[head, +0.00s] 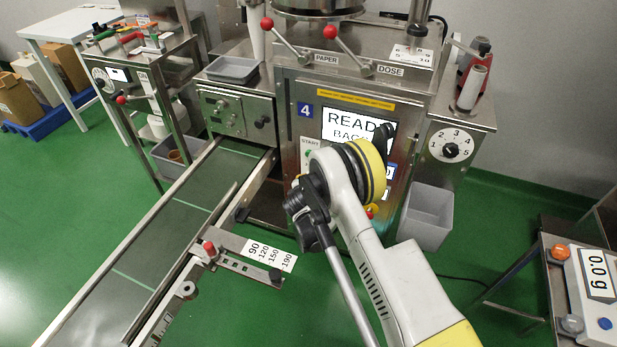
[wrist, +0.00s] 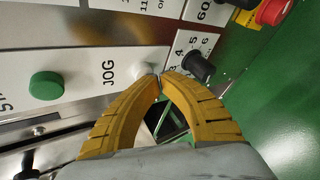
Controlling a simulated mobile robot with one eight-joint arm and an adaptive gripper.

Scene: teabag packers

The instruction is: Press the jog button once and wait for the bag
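The packing machine (head: 290,130) stands in the middle of the head view, its screen (head: 343,122) partly covered by my arm and reading what looks like "READY" and "BAGS". In the wrist view the white jog button (wrist: 143,70) sits beside the "JOG" label on the panel. My gripper (wrist: 160,75) has its yellow fingertips together with nothing between them. The tips are right at the button's edge and overlap it in the picture; I cannot tell whether they touch it. In the head view my arm hides the gripper and the button. No bag shows on the conveyor (head: 165,235).
A green button (wrist: 46,86) lies left of the jog button, a black knob (wrist: 198,67) right of it. A red emergency stop (wrist: 273,12) is at the upper right. A grey bin (head: 428,215) stands beside the machine, a scale (head: 595,285) at far right.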

